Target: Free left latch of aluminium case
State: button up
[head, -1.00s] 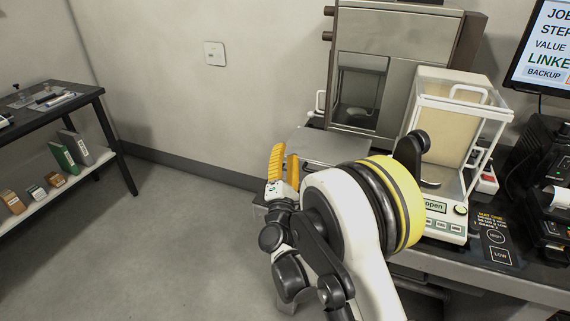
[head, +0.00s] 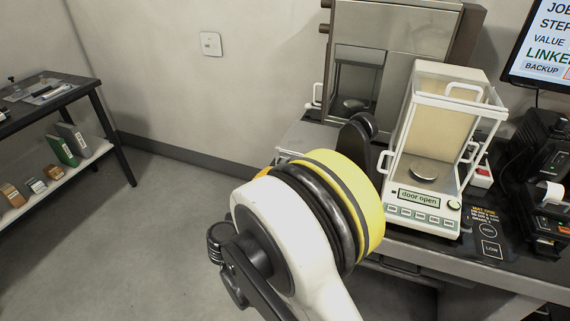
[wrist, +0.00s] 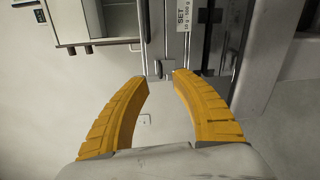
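The aluminium case (head: 308,137) shows in the head view as a grey top at the left end of the bench, partly hidden by my arm. In the wrist view, a narrow grey metal face (wrist: 174,42) with a white label reading "SET 10 g - 500 g" (wrist: 188,15) runs down to my fingertips. A small shiny metal piece (wrist: 158,69), possibly a latch, sits between and just beyond the tips; I cannot tell if it is fastened. My gripper (wrist: 164,77) is open with nothing between its yellow fingers. In the head view my arm hides most of it.
A balance (head: 430,205) reading "door open" stands to the right of my arm, near it. A steel cabinet (head: 405,50) is behind the case. A side table (head: 90,88) with binders below stands at the left. The floor between is clear.

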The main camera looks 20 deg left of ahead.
jog(key=w, duration=0.3)
jog(key=w+b, duration=0.1)
jog(key=w, duration=0.1)
jog(key=w+f+b, duration=0.1)
jog(key=w, duration=0.2)
jog(key=shift+w+d, duration=0.3)
jog(key=shift+d, duration=0.1)
grip_shut()
